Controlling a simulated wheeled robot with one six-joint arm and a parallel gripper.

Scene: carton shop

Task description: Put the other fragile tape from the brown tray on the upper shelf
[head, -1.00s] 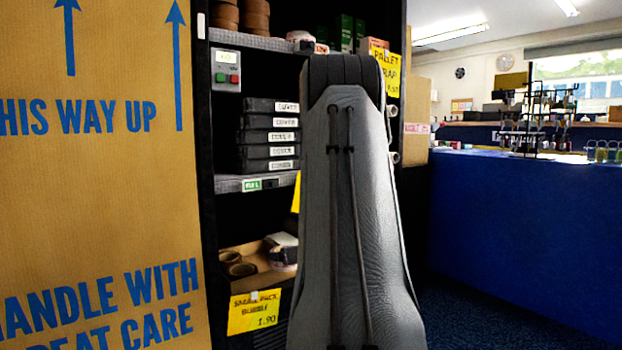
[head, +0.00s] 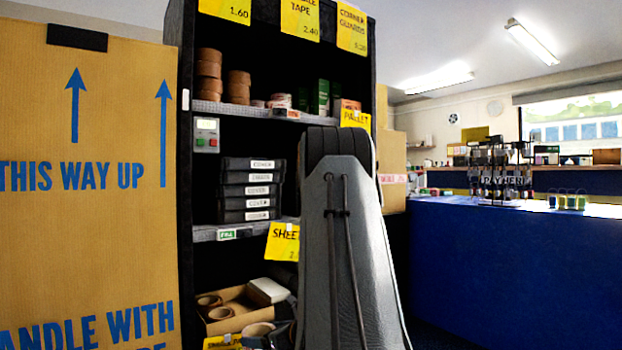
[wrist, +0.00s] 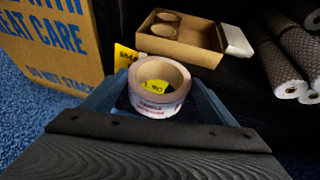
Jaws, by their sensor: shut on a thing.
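My gripper (wrist: 158,90) is shut on a fragile tape (wrist: 150,105), a white roll with red and blue print and a tan core, held upright in the wrist view. In the head view the held tape (head: 257,330) shows low, in front of the brown tray and partly hidden by my arm. The brown tray (wrist: 180,46) holds brown rolls and stands beyond my gripper; it also shows in the head view (head: 237,320). The upper shelf (head: 245,112) carries brown roll stacks, a white-and-red roll (head: 280,100) and green boxes (head: 321,97).
Black cover boxes (head: 248,190) are stacked on the middle shelf. A white box (wrist: 237,42) leans at the tray's right side. Dark patterned rolls (wrist: 285,75) lie at the right. A large carton (head: 85,200) stands left of the shelves. A blue counter (head: 510,270) is at the right.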

